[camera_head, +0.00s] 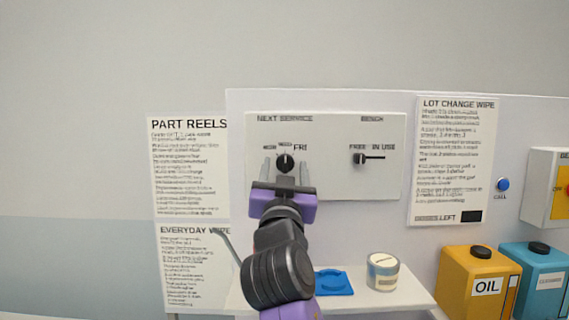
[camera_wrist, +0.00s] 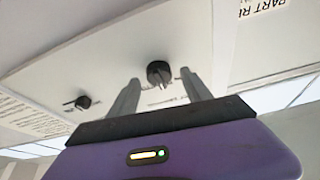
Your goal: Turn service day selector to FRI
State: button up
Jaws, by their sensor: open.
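The service day selector (camera_head: 286,163) is a round black knob on a white panel (camera_head: 330,185), under the words NEXT SERVICE. Small day labels stand around its top; FRI is readable at its upper right. My gripper (camera_head: 286,170) is open in front of the panel, its two grey fingers on either side of the knob in the head view. In the wrist view the knob (camera_wrist: 159,73) shows beyond and between the fingertips (camera_wrist: 161,84). I cannot tell whether the fingers reach around it. The exact pointer direction is too small to read.
A second black knob (camera_head: 360,159), marked FREE and IN USE, sits to the right on the same panel. An OIL container (camera_head: 482,285) and a blue button (camera_head: 503,184) are farther right.

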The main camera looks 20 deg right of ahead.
jog(key=shift+w+d+r, duration=0.1)
jog(key=shift+w, duration=0.2)
grip_shut()
